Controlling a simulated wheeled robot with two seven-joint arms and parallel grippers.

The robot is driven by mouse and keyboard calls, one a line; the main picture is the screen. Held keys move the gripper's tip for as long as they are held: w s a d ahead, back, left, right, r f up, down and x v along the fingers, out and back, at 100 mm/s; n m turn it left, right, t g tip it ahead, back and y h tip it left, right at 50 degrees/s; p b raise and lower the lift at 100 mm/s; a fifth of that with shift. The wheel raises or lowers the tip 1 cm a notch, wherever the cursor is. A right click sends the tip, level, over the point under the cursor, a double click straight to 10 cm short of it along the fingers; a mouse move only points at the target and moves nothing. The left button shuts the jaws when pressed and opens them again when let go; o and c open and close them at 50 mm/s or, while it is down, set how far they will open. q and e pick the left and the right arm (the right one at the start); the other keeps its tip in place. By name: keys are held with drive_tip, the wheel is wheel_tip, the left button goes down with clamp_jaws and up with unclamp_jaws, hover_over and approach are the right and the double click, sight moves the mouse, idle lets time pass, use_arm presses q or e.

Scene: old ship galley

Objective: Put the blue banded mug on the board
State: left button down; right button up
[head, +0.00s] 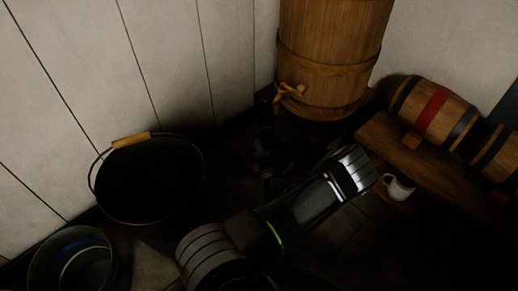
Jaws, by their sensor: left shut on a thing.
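My left gripper (376,177) reaches in from the bottom middle towards the right, with its fingertips at the handle side of a small pale mug (400,187). It is shut, apparently on this mug; the fingertips' contact is too dark to see clearly. No blue band can be made out on the mug. The mug shows just in front of the lower edge of a wooden plank; whether it touches the plank cannot be told. No separate board can be made out. My right gripper is not in view.
Small barrels (436,112) lie on the wooden plank (425,158) at the right. A large wooden cask with a tap (330,60) stands at the back. A black bucket (150,180) and a dark tub (72,262) are at the left. The floor is very dark.

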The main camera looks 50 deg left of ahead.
use_arm(q)
drive_tip(key=c, duration=1.5)
unclamp_jaws()
drive_tip(key=shift+o, duration=0.2)
drive_tip(key=shift+s+d+r+p, duration=0.25)
drive_tip(key=shift+d+p, duration=0.1)
drive_tip(key=shift+d, duration=0.05)
drive_tip(key=p+v, duration=0.4)
drive_tip(key=v, duration=0.7)
drive_tip(key=shift+f, duration=0.15)
